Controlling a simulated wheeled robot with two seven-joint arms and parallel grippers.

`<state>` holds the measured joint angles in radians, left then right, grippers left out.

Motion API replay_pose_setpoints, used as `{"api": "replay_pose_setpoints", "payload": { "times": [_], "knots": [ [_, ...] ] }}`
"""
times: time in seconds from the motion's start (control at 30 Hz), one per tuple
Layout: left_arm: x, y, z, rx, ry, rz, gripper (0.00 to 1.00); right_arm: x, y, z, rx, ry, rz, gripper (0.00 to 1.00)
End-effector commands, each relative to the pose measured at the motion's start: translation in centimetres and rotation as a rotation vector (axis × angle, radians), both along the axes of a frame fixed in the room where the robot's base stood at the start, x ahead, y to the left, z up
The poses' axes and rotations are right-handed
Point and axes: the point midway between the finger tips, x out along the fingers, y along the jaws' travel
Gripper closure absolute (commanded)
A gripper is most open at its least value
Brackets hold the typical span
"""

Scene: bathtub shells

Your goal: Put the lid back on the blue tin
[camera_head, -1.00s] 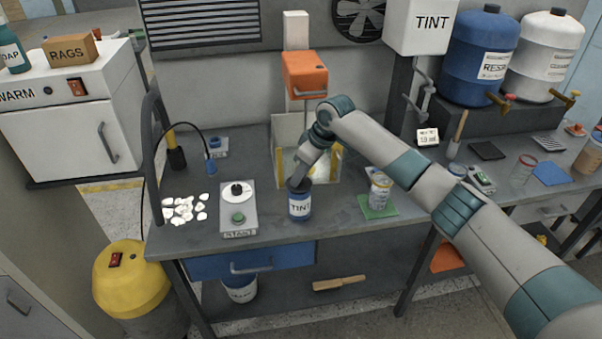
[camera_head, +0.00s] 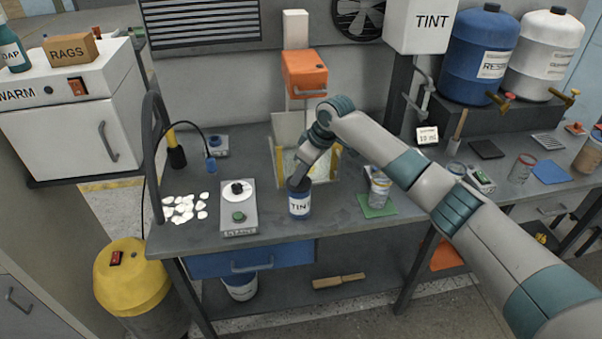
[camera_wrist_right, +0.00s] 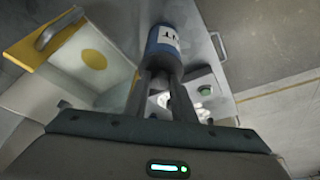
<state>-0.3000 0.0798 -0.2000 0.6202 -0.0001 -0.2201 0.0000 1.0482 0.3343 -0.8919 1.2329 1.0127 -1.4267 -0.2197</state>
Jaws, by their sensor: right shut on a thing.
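The blue tin (camera_head: 300,205), with a white label reading TINT, stands upright near the front edge of the bench. It also shows in the right wrist view (camera_wrist_right: 172,42). My right gripper (camera_head: 300,181) points down at the top of the tin. In the wrist view its two fingers (camera_wrist_right: 162,78) are closed at the tin's dark top, which looks like the lid. The fingers cover much of it, so I cannot tell whether the lid is fully seated. My left gripper is not in view.
Left of the tin stand a grey scale-like device with a green button (camera_head: 239,217) and white shell pieces (camera_head: 184,208). Behind is an orange-headed press (camera_head: 305,75) with a clear-sided box. To the right, a jar (camera_head: 379,188) stands on a green mat (camera_head: 377,207).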

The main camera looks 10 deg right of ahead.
Motion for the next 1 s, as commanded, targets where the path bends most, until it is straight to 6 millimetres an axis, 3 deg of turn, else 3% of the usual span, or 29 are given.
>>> {"api": "replay_pose_setpoints", "payload": {
  "times": [0.9,0.93,1.0],
  "knots": [
    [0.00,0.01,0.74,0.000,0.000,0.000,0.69,-0.01,0.02,-0.04,0.000,0.000,0.000,0.98],
    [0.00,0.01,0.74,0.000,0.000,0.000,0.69,-0.01,0.02,-0.04,0.000,0.000,0.000,0.74],
    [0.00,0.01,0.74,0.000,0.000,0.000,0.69,0.00,0.02,-0.04,0.000,0.000,0.000,0.58]
  ]
}}
